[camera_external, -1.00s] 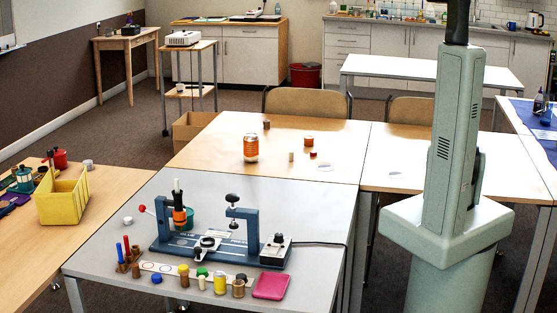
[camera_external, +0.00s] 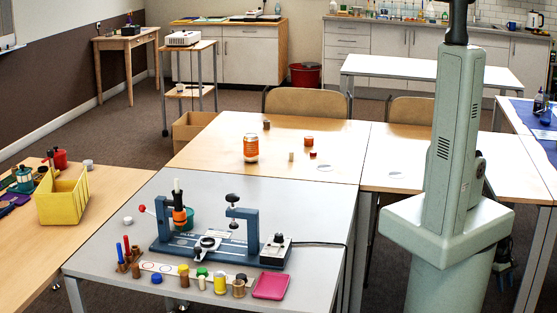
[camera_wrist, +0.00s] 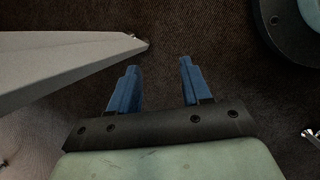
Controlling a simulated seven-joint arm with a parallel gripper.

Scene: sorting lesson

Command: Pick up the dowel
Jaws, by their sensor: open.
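My gripper (camera_wrist: 159,82) is open and empty in the wrist view, with two blue fingers apart above dark carpet. No dowel shows between or near the fingers. In the external view, a small pale upright cylinder (camera_external: 291,156) stands on the wooden table. Thin red and blue rods (camera_external: 122,252) stand in a brown holder at the front left of the grey table. I cannot tell which of these is the dowel. My gripper cannot be made out in the external view; my grey column stands at the right.
The grey table (camera_external: 330,215) bears a blue fixture (camera_external: 200,247), a pink tray (camera_external: 271,286) and a row of small cylinders and jars. An orange-labelled jar (camera_external: 251,148) stands on the wooden table. A yellow bin (camera_external: 63,198) stands at left. The wooden table's front part is mostly clear.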

